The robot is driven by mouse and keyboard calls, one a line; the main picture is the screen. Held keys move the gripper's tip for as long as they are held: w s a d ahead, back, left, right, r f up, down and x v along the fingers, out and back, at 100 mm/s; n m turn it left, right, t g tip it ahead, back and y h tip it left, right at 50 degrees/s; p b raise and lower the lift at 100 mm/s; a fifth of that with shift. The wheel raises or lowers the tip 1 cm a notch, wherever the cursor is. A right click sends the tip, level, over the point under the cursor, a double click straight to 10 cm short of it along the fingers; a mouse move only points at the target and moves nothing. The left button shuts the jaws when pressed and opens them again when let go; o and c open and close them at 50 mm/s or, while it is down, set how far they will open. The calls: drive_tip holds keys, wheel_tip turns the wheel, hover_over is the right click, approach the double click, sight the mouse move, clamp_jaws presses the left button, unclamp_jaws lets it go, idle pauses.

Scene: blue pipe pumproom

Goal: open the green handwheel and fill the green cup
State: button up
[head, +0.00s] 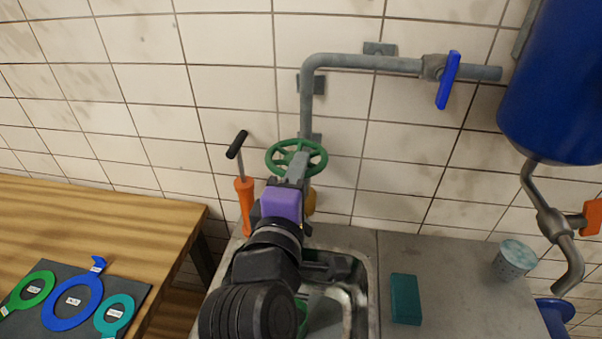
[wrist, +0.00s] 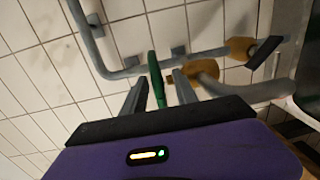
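The green handwheel (head: 283,158) sits on the grey pipe at the wall above the sink. In the wrist view the green wheel (wrist: 155,75) shows nearly edge-on between my two fingers. My gripper (head: 297,166) has a purple body and reaches up to the wheel from below; it also shows in the wrist view (wrist: 160,82). Its fingers stand apart on either side of the green rim, with gaps visible, so it looks open. A green thing (head: 302,314), perhaps the green cup, shows in the sink, mostly hidden behind my arm.
The steel sink (head: 371,290) lies under my arm. A teal block (head: 405,299) and a speckled cup (head: 514,260) stand on the counter at right. An orange-handled tool (head: 244,200) stands left of the wheel. A blue lever (head: 448,80) is on the upper pipe.

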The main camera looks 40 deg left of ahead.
drive_tip(key=shift+r, duration=0.1)
drive_tip(key=b+v, duration=0.1)
drive_tip(key=v, duration=0.6)
drive_tip(key=shift+s+d, duration=0.2)
drive_tip(key=shift+s, duration=0.15)
idle(0.4)
